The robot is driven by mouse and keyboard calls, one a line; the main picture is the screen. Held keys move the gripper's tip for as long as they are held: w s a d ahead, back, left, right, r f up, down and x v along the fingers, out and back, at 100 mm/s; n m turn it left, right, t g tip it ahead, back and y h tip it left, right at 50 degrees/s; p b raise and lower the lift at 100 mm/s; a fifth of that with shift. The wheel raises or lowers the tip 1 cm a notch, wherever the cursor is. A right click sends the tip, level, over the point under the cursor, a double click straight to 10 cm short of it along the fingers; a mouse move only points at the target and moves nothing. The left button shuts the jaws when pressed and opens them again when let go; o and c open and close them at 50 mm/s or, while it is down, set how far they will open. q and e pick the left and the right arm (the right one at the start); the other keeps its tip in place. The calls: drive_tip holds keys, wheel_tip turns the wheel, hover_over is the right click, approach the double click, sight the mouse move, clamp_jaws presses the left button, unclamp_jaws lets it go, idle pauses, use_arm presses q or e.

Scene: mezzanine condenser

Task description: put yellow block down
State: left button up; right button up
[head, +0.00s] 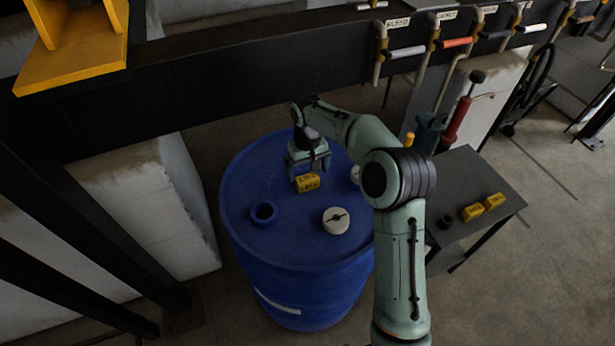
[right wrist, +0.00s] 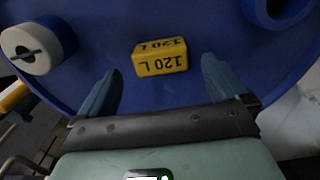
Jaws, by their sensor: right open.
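The yellow block (head: 307,183), marked "120 L", rests on the top of the blue drum (head: 285,235). In the right wrist view the block (right wrist: 160,57) lies ahead of and between the two fingers, with a gap on each side. My right gripper (head: 305,175) is open just above and behind the block in the head view. Its fingers also show in the right wrist view (right wrist: 160,85), spread apart and empty. My left gripper is not in view.
The drum top also has a blue ring (head: 263,213) and a white cap (head: 336,220). A dark beam (head: 220,75) with labelled valve handles crosses behind the drum.

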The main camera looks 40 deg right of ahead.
sight(308, 178)
wheel_tip(308, 178, up, 7)
drive_tip(key=shift+p, duration=0.45)
drive_tip(key=shift+f, duration=0.1)
